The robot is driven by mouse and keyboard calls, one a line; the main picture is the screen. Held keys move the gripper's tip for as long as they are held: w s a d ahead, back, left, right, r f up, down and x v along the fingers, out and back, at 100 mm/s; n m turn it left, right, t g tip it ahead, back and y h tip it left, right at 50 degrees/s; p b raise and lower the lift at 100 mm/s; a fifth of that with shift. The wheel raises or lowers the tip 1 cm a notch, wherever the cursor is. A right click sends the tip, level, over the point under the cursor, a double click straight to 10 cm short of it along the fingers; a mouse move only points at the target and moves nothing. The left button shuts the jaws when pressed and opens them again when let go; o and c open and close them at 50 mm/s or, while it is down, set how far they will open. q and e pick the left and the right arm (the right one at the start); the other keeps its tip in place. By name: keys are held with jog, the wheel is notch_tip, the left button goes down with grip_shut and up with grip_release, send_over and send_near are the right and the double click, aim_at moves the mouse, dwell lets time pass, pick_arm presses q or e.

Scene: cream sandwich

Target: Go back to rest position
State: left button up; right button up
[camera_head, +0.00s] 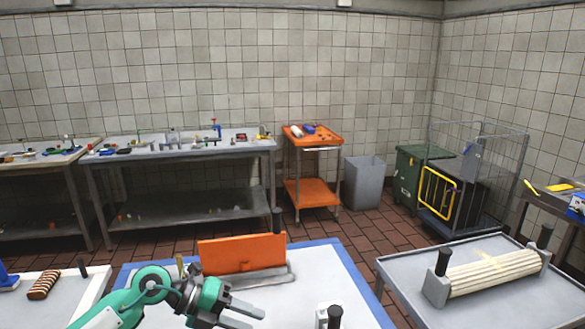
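My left gripper (252,317) reaches in from the lower left on a teal arm, above the near table (332,286). Its two grey fingers are spread apart with nothing visible between them, and they point right. My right gripper is not in view. An orange board (242,254) stands upright in a grey metal holder (270,280) just behind my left gripper, with a visible gap in the picture.
A brown striped item (44,284) lies on a white surface at left. A grey table (405,265) at right holds a cream roller (492,271) with black handles. A black-topped object (335,314) stands at the front edge.

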pick_arm(q)
jog(key=s+d+r+n+t+h, duration=0.2)
jog(key=d+r+n+t+h, duration=0.2)
jog(key=r+n+t+h, duration=0.45)
jog(key=w+a+f+n+t+y, duration=0.1)
jog(key=a+f+n+t+y, duration=0.4)
jog(key=n+y, duration=0.4)
jog(key=w+a+f+n+t+y, duration=0.1)
jog(key=a+f+n+t+y, duration=0.1)
jog(key=a+n+t+y, duration=0.55)
jog(key=s+a+f+n+g+y, duration=0.4)
jog(key=s+f+n+g+y, duration=0.25)
jog(key=f, duration=0.45)
jog(key=s+f+n+g+h, duration=0.1)
jog(key=s+f+g, duration=0.5)
jog(key=s, duration=0.4)
jog(key=s+f+n+g+h, duration=0.2)
jog(key=s+f+g, duration=0.4)
jog(key=s, duration=0.5)
notch_tip(320, 180, down, 32)
jog(key=s+a+f+g, duration=0.1)
jog(key=s+a+f, duration=0.1)
jog(key=s+f, duration=0.7)
jog(key=s+a+f+g, duration=0.1)
jog(key=s+a+f, duration=0.1)
jog(key=s+f, duration=0.8)
jog(key=shift+s+y, duration=0.25)
jog(key=shift+y, duration=0.1)
jog(key=shift+f+m, duration=0.1)
jog(key=shift+m, duration=0.15)
